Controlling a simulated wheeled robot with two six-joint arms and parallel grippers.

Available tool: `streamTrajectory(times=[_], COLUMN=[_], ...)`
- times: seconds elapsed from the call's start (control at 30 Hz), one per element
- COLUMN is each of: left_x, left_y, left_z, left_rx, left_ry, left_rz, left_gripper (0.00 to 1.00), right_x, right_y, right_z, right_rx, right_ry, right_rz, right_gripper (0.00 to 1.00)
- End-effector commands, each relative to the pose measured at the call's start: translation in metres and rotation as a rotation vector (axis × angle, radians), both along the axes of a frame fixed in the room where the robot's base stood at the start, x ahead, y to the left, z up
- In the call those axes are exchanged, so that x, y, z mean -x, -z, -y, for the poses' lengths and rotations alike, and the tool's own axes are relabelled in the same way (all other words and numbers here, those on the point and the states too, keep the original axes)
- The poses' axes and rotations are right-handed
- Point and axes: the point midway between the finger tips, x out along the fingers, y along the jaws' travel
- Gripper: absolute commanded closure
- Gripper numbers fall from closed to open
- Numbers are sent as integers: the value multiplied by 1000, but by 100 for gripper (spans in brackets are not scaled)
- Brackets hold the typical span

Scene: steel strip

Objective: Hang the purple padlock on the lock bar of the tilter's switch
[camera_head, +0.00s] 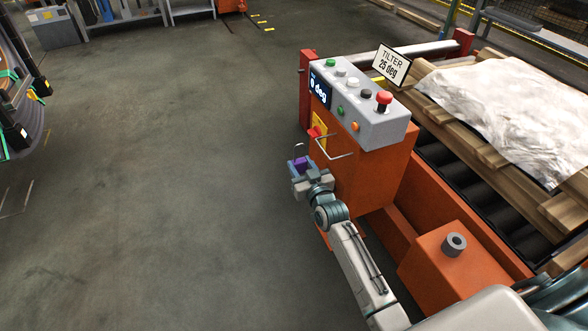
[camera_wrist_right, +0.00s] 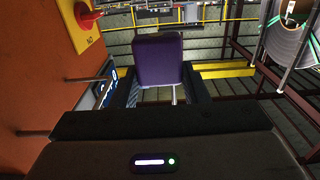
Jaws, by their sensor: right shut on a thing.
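The purple padlock (camera_head: 300,163) is held in my right gripper (camera_head: 299,170), its thin shackle pointing up. In the right wrist view the padlock (camera_wrist_right: 158,60) sits between the two dark fingers, which are shut on it. The tilter's switch is a red knob (camera_head: 316,132) on a yellow plate; it also shows in the wrist view (camera_wrist_right: 88,18). The lock bar (camera_head: 335,156) is a thin metal rod frame standing out from the orange cabinet. The padlock is left of the bar and apart from it. My left gripper is not in view.
The orange cabinet (camera_head: 375,175) carries a grey button panel (camera_head: 365,125) with a red mushroom button and a small display. A pallet with a white-covered load (camera_head: 510,115) lies on rollers at right. Open floor (camera_head: 170,200) is at left; a rack stands at far left.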

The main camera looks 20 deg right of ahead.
Motion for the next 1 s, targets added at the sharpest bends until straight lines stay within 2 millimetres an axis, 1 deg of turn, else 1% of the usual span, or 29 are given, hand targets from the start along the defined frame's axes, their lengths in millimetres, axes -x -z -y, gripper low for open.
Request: streamTrajectory(times=[0.13,0.5,0.63,0.73,0.9,0.93,1.0], left_x=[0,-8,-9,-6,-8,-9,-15], left_y=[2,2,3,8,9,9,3], left_z=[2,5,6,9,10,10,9], left_rx=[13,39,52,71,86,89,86], left_ry=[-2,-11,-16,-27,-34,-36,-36], left_rz=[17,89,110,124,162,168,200], left_gripper=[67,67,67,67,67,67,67], right_x=[0,-1,-1,-1,-2,-2,-2], right_y=[0,1,1,1,1,1,2], right_z=[13,42,53,61,74,77,75], right_rx=[1,2,1,2,2,2,-1], right_ry=[0,0,0,0,0,0,0], right_rz=[1,0,0,0,1,1,0], right_gripper=[85,85,85,85,85,85,85])
